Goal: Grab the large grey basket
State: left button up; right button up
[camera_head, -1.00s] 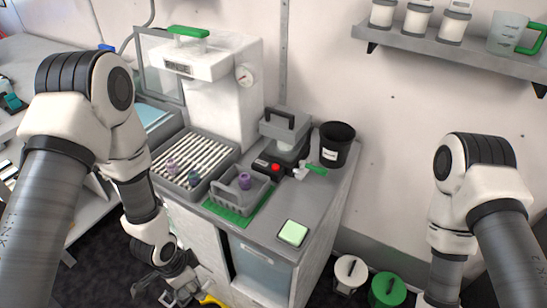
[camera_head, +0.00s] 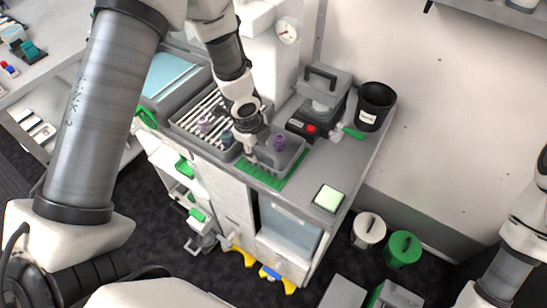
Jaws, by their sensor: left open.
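The large grey basket (camera_head: 286,161) sits on a green mat (camera_head: 272,180) on the grey counter, with a purple-topped item (camera_head: 279,142) standing in it. My left gripper (camera_head: 250,156) points down at the basket's left end, with its fingers open around or just beside the rim there. I cannot tell whether they touch it. The gripper hides part of that end of the basket. My right arm shows at the lower right edge, and its gripper is out of view.
A slatted tray (camera_head: 190,122) with small purple-topped items lies left of the basket. A box with a red button (camera_head: 311,128), a grey handled unit (camera_head: 322,92) and a black bin (camera_head: 375,104) stand behind it. A pale green square pad (camera_head: 328,198) lies at the front right.

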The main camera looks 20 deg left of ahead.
pick_arm(q)
jog(key=shift+w+f, duration=0.15)
jog(key=shift+f, duration=0.25)
jog(key=shift+r, duration=0.15)
jog(key=shift+c, duration=0.3)
grip_shut()
jog(key=shift+r+p, duration=0.15)
jog(key=shift+p, duration=0.15)
